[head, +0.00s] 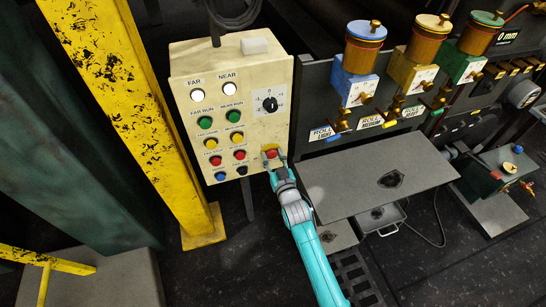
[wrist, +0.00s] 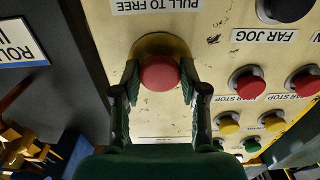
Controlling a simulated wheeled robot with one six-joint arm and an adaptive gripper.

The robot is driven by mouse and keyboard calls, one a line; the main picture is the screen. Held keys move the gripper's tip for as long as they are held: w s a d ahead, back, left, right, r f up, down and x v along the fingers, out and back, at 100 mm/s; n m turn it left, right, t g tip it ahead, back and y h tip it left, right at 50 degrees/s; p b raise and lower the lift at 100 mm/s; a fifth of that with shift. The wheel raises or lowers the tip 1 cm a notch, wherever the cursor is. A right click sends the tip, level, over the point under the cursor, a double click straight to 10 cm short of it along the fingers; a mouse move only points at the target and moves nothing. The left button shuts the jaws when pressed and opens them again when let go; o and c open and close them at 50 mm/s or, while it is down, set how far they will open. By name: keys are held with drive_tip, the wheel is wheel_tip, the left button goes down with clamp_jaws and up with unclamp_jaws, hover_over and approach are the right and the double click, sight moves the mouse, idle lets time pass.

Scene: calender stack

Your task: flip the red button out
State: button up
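The red button (wrist: 160,73) is a round mushroom head on a yellow collar (wrist: 150,45), under a label reading PULL TO FREE in the wrist view. It sits at the lower right of the cream control panel, where the head view shows it small (head: 271,153). My gripper (wrist: 159,82) is at the panel with one dark finger on each side of the red head. The fingers are parted and very close to its sides; I cannot tell whether they touch it. The stem behind the head is hidden.
The cream panel (head: 188,60) carries several other buttons and a selector dial (head: 270,104) close to the red button. A yellow post (head: 130,100) stands left of it. A grey plate (head: 375,175) juts out to the right of my arm.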

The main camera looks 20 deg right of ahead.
clamp_jaws()
drive_tip(key=shift+s, duration=1)
drive_tip(key=o, duration=1.1)
unclamp_jaws()
drive_tip(key=shift+s, duration=0.15)
drive_tip(key=s, duration=1.2)
drive_tip(key=shift+w, duration=0.1)
